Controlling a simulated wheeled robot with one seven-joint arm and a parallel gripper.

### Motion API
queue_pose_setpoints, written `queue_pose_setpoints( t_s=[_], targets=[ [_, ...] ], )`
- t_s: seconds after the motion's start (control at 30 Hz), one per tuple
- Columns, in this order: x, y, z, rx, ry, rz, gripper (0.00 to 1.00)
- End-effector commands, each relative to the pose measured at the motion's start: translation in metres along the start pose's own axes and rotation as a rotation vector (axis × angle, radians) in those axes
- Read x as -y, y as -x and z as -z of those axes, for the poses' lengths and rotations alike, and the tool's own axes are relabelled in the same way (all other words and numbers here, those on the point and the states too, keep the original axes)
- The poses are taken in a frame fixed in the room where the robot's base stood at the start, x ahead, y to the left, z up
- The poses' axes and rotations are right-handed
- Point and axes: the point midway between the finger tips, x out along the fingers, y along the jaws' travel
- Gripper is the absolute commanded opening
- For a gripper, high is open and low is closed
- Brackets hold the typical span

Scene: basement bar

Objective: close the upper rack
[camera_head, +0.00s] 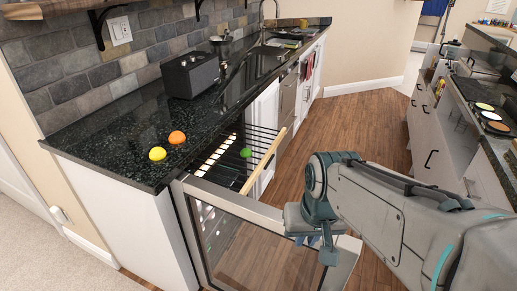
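The upper rack (262,164) is a black wire shelf with a pale wooden front strip. It sticks out of a low cabinet under the dark counter. A small green round thing (246,152) shows on or just behind the rack's wires. The glass door (240,204) of the cabinet stands open in front, with a grey metal frame. My gripper (328,250) is at the door's outer top corner, right of and nearer than the rack. It overlaps the door frame in the picture; I cannot tell whether it touches. My arm hides its fingers in part, so their opening is unclear.
A yellow ball-like fruit (157,153) and an orange one (177,137) lie on the black counter (110,135). A dark box-shaped appliance (190,75) stands behind them. Bare wooden floor (345,120) lies between this counter and the right-hand cabinets (432,150).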

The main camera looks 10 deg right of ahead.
Motion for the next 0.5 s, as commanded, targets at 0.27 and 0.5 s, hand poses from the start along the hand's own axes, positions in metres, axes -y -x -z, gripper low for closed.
queue_pose_setpoints(
  t_s=[0.27,0.5],
  targets=[
    [0.018,-0.011,0.066,0.113,-0.463,0.156,0.0],
    [0.021,-0.037,0.136,0.232,-0.942,0.3,0.0]
  ],
)
